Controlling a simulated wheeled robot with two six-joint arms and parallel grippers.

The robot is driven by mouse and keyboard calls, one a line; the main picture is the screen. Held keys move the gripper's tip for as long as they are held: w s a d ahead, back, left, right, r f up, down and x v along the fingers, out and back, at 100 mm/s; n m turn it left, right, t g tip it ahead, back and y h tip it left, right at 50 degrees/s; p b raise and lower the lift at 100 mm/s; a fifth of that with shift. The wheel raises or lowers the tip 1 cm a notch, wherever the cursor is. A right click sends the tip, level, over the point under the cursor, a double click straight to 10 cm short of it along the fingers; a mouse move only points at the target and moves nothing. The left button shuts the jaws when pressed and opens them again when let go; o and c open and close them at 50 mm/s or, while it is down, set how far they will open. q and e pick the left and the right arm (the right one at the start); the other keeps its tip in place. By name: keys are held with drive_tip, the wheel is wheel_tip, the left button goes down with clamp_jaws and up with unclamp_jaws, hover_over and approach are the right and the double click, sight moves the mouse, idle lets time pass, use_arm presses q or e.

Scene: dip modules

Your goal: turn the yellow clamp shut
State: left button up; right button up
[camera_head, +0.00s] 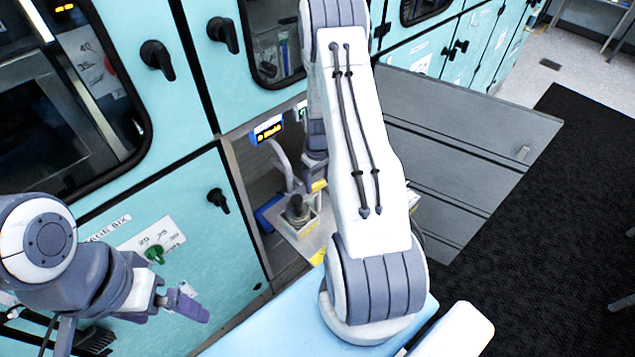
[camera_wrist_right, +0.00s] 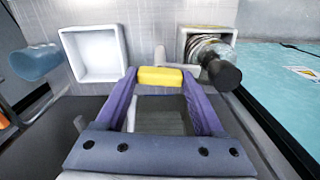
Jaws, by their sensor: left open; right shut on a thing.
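The yellow clamp (camera_wrist_right: 160,76) shows in the right wrist view between the tips of my right gripper (camera_wrist_right: 160,79), which is shut on it. A pale bar lies just behind the clamp, in front of an upright metal face. A small yellow piece (camera_head: 319,186) shows beside my right arm in the head view, where the arm hides most of the gripper. I cannot tell how far the clamp is turned. My left gripper (camera_head: 140,320) is open and empty at the lower left of the head view, in front of the teal cabinet.
In the wrist view, an empty white square holder (camera_wrist_right: 95,53) is at left, and a holder with a black-knobbed cylinder (camera_wrist_right: 222,74) is at right. An open grey door (camera_head: 450,150) stands right of my arm. A green knob (camera_head: 155,254) is on the cabinet front.

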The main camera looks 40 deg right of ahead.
drive_tip(key=shift+n, duration=0.6)
drive_tip(key=o, duration=1.4)
wheel_tip(320, 180, up, 10)
drive_tip(key=shift+r+b, duration=0.25)
drive_tip(key=shift+b, duration=0.7)
wheel_tip(320, 180, down, 11)
drive_tip(key=shift+r+p, duration=0.2)
drive_tip(key=shift+p, duration=0.65)
